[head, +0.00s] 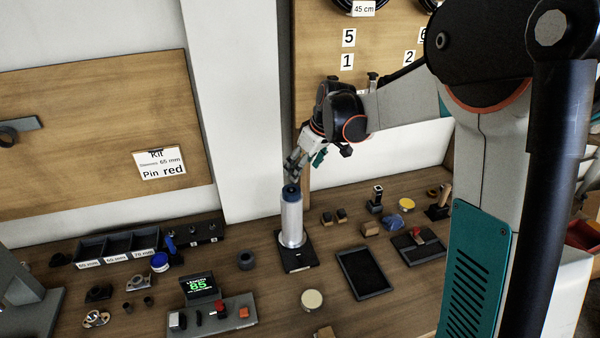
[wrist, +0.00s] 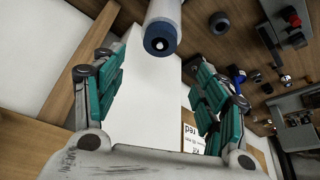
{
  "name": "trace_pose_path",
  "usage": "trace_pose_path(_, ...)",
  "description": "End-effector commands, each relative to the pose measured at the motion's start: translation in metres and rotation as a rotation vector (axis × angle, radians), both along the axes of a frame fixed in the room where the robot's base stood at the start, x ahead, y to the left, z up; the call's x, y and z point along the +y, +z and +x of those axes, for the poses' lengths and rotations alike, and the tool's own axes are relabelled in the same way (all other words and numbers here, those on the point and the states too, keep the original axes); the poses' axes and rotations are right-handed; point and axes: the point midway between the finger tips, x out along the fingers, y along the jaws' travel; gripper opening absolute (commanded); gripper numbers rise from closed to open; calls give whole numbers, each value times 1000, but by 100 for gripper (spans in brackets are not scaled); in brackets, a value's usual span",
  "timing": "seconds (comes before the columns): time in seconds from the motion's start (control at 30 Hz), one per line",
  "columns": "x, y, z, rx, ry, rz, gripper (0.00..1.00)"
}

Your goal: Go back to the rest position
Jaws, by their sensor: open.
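My gripper (head: 294,167) is open at the end of my arm, tilted downward, just above a silver cylinder (head: 291,222) in the head view. The cylinder has a dark blue top (head: 291,191) and stands upright on a black base (head: 298,259). In the wrist view my gripper's teal-padded fingers (wrist: 158,85) are spread wide with nothing held between them. The cylinder's blue end (wrist: 161,38) shows at the top of that view, beyond the fingers. I cannot tell the exact gap between the fingertips and the cylinder.
A black tray (head: 364,272) lies right of the cylinder. A grey button panel (head: 212,316) with a green "85" display (head: 199,285) and a compartment bin (head: 118,246) are at left. Small parts crowd the wooden bench. A pegboard (head: 372,75) rises behind my arm.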

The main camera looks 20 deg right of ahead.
Motion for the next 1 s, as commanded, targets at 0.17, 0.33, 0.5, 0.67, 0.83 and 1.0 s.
trace_pose_path(0.17,-1,4,-1,0,0,0,66)
trace_pose_path(0.33,-1,3,-1,0,0,0,66)
trace_pose_path(0.5,-1,3,-1,0,0,0,66)
trace_pose_path(0.67,0,4,-3,-1,-3,0,66)
trace_pose_path(0.83,5,14,-26,-11,-40,-3,66)
trace_pose_path(1.0,12,28,-69,-33,-115,-7,66)
